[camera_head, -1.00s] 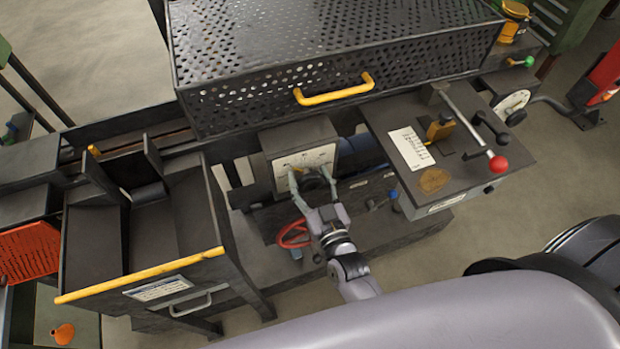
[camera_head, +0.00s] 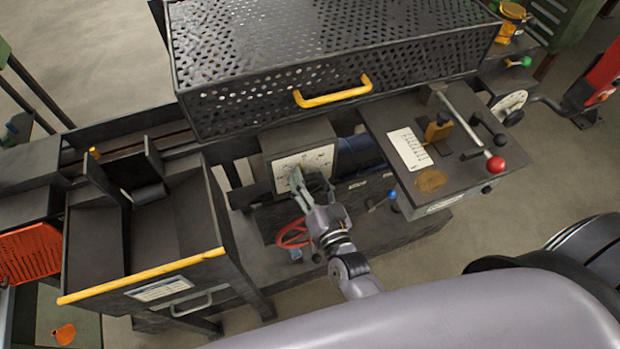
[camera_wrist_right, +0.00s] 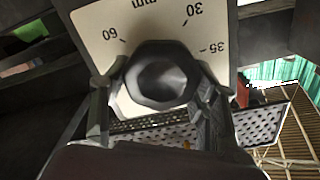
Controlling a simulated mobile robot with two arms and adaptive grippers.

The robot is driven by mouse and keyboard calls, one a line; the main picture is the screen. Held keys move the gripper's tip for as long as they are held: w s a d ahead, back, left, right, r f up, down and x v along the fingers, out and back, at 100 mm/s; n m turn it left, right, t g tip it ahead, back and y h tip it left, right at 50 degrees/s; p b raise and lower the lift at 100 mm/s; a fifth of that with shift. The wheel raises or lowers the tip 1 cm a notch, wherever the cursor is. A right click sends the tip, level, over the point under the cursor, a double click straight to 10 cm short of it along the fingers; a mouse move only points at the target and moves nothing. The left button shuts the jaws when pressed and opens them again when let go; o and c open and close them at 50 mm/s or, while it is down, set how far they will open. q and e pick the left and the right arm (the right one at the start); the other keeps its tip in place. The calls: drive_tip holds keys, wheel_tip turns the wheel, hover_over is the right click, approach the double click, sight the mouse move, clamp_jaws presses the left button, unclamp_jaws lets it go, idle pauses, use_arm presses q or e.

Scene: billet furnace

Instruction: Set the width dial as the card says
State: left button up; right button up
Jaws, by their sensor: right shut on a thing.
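The width dial is a dark, faceted knob (camera_wrist_right: 160,75) in front of a white scale plate (camera_wrist_right: 100,35), seen close in the right wrist view. My right gripper (camera_wrist_right: 158,92) is shut on the knob, one finger on each side. In the head view the plate (camera_head: 284,163) is on a dark box, and my right gripper (camera_head: 309,178) covers the knob. The knob's pointer cannot be made out. A white card (camera_head: 408,150) lies on the right-hand bench; its print is too small to read. My left gripper is not in view.
A perforated dark cover (camera_head: 330,50) with a yellow handle (camera_head: 333,92) is behind the dial box. A red handwheel (camera_head: 293,234) is close below my right gripper. A red-knobbed lever (camera_head: 495,165) and a blue-knobbed lever (camera_head: 392,195) are to the right.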

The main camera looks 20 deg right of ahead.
drive_tip(key=shift+m, duration=1.6)
drive_tip(key=shift+f, duration=0.1)
drive_tip(key=o, duration=1.2)
drive_tip(key=shift+d, duration=0.1)
drive_tip(key=shift+c, duration=0.2)
drive_tip(key=shift+s, duration=0.3)
drive_tip(key=s, duration=1.1)
drive_tip(key=shift+s+d, duration=0.2)
